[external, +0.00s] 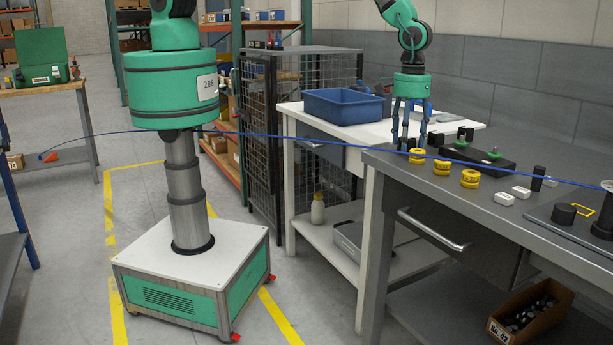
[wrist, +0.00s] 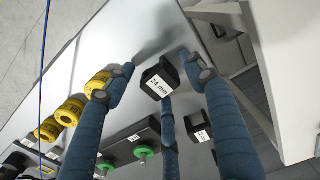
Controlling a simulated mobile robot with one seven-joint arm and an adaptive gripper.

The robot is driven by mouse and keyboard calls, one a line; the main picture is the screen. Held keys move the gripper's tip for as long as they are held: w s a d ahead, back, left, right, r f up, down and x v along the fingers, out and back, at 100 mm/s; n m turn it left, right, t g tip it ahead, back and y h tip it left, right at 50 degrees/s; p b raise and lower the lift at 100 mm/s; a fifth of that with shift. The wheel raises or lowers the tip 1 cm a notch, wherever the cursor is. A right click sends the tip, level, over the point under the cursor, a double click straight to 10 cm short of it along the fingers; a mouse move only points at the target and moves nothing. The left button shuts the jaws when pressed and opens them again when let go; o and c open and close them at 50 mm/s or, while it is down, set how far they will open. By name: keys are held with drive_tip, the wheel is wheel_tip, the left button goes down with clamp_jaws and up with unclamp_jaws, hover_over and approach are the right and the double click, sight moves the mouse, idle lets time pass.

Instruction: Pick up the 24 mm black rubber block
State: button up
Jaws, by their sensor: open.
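The black block labelled "24 mm" (wrist: 152,88) sits upright on the grey bench top in the wrist view, near the middle of the picture. My gripper (wrist: 160,76) is open, its blue fingers spread around the block, with visible gaps to left and right. One finger stands just below the block in the picture; I cannot tell if it touches. In the external view my gripper (external: 409,143) points down at the far end of the grey bench, and its fingers largely hide what is between them.
A second labelled black block (wrist: 199,128) stands close to my right finger. Yellow ring stacks (wrist: 70,112) lie to the left. A black fixture with green knobs (external: 478,156) is nearby. A blue bin (external: 343,106) stands on the white table beyond. A thin blue cable crosses the external view.

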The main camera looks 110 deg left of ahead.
drive_tip(key=c, duration=1.2)
drive_tip(key=shift+c, duration=0.2)
drive_tip(key=shift+r, duration=0.15)
drive_tip(key=shift+r, duration=0.7)
drive_tip(key=shift+r+b, duration=0.4)
drive_tip(key=shift+r, duration=0.55)
drive_tip(key=s+a, duration=0.1)
drive_tip(key=s, duration=0.4)
drive_tip(key=s+r+b, duration=0.1)
drive_tip(key=s, duration=0.4)
drive_tip(key=s+a, duration=0.1)
drive_tip(key=s, duration=0.4)
drive_tip(key=shift+s+a+r+b, duration=0.2)
drive_tip(key=shift+s+a+b, duration=0.1)
drive_tip(key=shift+s, duration=0.1)
drive_tip(key=shift+c, duration=0.2)
